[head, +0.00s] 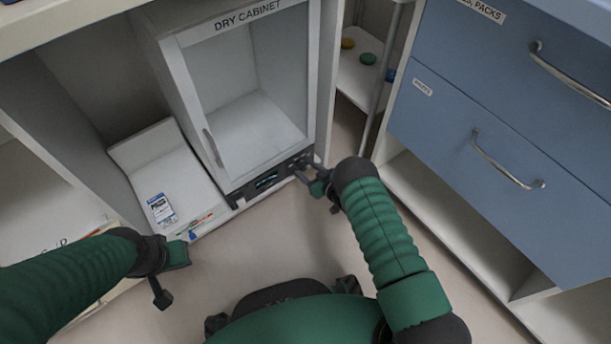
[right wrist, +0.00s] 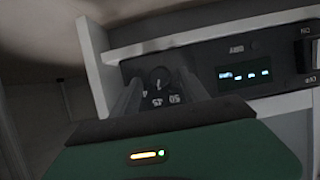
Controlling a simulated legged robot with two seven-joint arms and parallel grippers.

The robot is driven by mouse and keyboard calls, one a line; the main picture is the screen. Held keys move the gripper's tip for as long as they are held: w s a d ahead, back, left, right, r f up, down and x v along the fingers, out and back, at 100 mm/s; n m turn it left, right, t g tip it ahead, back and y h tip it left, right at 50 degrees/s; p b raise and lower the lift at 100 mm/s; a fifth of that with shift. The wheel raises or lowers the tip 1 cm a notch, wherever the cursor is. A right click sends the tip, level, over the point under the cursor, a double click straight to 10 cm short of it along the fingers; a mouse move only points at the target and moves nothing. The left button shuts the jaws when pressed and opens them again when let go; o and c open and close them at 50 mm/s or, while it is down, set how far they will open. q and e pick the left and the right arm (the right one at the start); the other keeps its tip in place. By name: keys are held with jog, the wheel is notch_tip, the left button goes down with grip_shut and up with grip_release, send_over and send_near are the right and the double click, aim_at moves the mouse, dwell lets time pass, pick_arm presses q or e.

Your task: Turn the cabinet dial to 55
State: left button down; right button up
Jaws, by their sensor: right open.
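The dry cabinet (head: 250,85) stands with its glass door shut and a dark control panel (head: 240,195) along its bottom edge. In the right wrist view the small dark round dial (right wrist: 160,76) sits on that panel, with partly visible numbers beside it; its exact setting cannot be read. My right gripper (head: 303,172) is open at the panel's right end. Its two fingers stand on either side of the dial in the right wrist view; whether they touch it I cannot tell. My left gripper (head: 172,276) is open and empty, low on the left, away from the cabinet.
A lit display (right wrist: 245,75) and a switch (right wrist: 306,55) share the panel with the dial. A white tray (head: 150,150) with a labelled packet (head: 161,209) lies left of the cabinet. Blue drawers (head: 500,130) with metal handles stand on the right. The floor in front is clear.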

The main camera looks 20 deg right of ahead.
pick_arm(q)
jog(key=shift+f, duration=0.5)
pick_arm(e)
jog(key=shift+x, duration=0.8)
jog(key=shift+c, duration=0.2)
grip_shut()
